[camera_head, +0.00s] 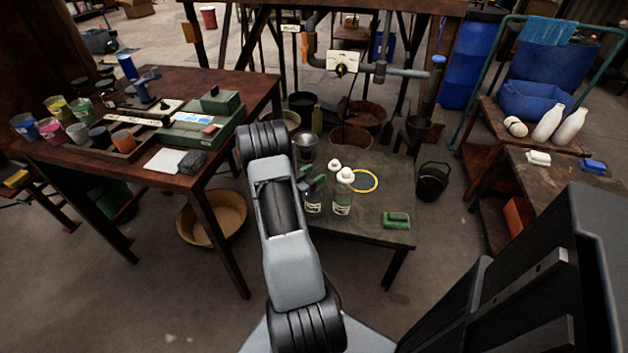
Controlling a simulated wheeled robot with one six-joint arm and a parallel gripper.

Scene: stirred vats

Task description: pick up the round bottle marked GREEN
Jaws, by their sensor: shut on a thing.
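My gripper (314,181) is over the low dark table (380,170), partly hidden by my own arm. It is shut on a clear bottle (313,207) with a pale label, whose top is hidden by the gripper. The label is too small to read, and I cannot tell whether the bottle is lifted or touching the table. Just right of it stands another clear bottle (342,201) with a white cap and a pale label, also unreadable. A further white cap (334,165) shows behind them; its bottle is mostly hidden.
A yellow ring (364,181) and a green block (396,220) lie on the table, with a grey metal pot (306,147) at its back left. A brown table (75,152) with cups stands left. A black bucket (432,181) and white bottles (570,127) are at right.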

